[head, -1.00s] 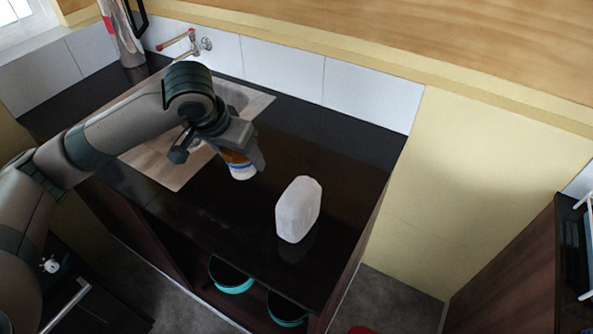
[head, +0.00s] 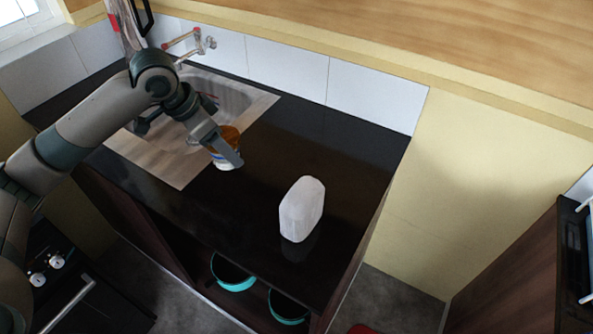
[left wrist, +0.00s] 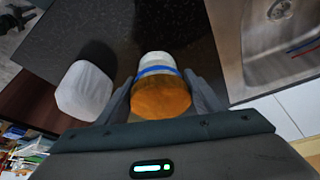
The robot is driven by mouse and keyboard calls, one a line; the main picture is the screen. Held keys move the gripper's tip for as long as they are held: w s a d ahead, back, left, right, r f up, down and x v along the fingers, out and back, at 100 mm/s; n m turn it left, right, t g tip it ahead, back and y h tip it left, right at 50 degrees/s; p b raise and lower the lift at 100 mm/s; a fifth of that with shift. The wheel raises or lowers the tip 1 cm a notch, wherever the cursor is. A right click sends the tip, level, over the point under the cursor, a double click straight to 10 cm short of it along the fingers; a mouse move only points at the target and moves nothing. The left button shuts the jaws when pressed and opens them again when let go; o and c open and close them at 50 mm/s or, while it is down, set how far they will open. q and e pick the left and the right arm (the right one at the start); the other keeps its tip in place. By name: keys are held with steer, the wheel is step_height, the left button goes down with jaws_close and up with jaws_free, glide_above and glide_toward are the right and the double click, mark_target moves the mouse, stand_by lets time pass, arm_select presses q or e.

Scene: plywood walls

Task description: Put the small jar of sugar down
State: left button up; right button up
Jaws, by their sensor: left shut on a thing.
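The small jar of sugar (head: 227,148) has an orange-brown lid, a blue band and a white lower part. My left gripper (head: 226,146) is shut on it, over the dark counter just right of the sink. The left wrist view shows the jar (left wrist: 161,92) between the two fingers of the left gripper (left wrist: 163,95), lid toward the camera. I cannot tell whether its base touches the counter. My right gripper is not in view.
A white block-like container (head: 301,209) stands on the dark counter (head: 330,140) to the right of the jar. The steel sink (head: 165,165) is to the left. Teal bowls (head: 232,274) sit on the shelf below. The counter behind the white container is clear.

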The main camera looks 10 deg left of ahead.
mark_target(227, 163)
arm_select(q)
step_height(227, 163, down, 6)
steer(key=shift+r+p, duration=0.15)
steer(key=shift+p, duration=0.55)
steer(key=shift+f, duration=0.3)
steer(key=shift+f, duration=0.3)
steer(key=shift+a+f+p, duration=0.1)
steer(key=shift+f+p, duration=0.35)
steer(key=shift+f, duration=1.15)
steer(key=o, duration=1.1)
steer(key=shift+o, duration=0.2)
